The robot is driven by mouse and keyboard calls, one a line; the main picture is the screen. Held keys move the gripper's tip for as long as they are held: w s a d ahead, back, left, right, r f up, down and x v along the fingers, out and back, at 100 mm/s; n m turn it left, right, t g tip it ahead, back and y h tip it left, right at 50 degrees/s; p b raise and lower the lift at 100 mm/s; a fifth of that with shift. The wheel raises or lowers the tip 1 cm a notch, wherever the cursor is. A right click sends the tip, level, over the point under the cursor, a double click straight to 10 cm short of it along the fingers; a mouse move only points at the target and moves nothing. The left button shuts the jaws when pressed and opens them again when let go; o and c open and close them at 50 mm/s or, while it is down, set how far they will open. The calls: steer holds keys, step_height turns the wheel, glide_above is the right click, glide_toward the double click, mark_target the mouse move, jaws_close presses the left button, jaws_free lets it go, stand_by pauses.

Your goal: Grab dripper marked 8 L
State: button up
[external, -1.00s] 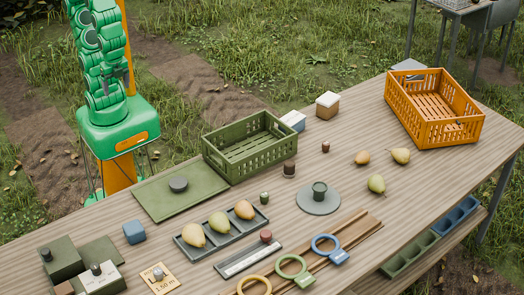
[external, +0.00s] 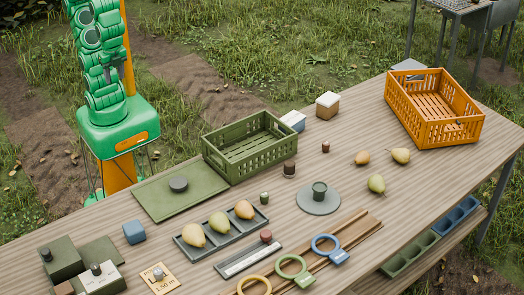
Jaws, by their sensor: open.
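No marking of 8 L can be read on anything in view, so I cannot tell which thing is the dripper. Small pieces stand on the table: a dark brown cylinder (external: 289,169), a small green piece (external: 264,198) and a small reddish-brown piece (external: 325,147). Any marks on them are too small to read. A grey knob-like piece (external: 159,273) lies on a tan card reading 1.50 m. My green arm stands folded at the upper left, behind the table. My gripper cannot be made out and touches nothing on the table.
A green crate (external: 232,172) stands mid-table and an orange crate (external: 437,132) at the right. A grey tray (external: 207,251) holds three pears. Loose pears lie near the orange crate. Coloured rings (external: 293,265) rest on a wooden rack at the front. A green board lies left.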

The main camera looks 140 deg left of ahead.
steer(key=w+a+r+t+y, duration=0.1)
steer(key=w+a+r+y, duration=0.25)
steer(key=a, duration=0.35)
steer(key=w+a+r+t+y, duration=0.1)
steer(key=w+a+r+y, duration=0.15)
steer(key=w+a, duration=0.35)
steer(key=w+a+r+t+y, duration=0.1)
steer(key=w+a+r+y, duration=0.2)
steer(key=a, duration=0.5)
steer(key=w+a+r+m+t+y, duration=0.2)
steer(key=w+a+r+m+y, duration=0.15)
steer(key=w, duration=0.35)
steer(key=w+a+r+m+t+y, duration=0.2)
steer(key=w+a+r+m, duration=0.1)
steer(key=w+r, duration=0.3)
steer(key=m+t+h, duration=0.5)
steer(key=m, duration=1.6)
glide_above(260, 202)
steer(key=s+d, duration=0.5)
step_height(260, 202, down, 47)
steer(key=shift+s+f, duration=0.1)
steer(key=shift+f, duration=0.05)
steer(key=shift+w+a+f, duration=0.45)
steer(key=shift+x, duration=3.2)
steer(key=shift+d+f, duration=0.1)
steer(key=shift+f, duration=0.1)
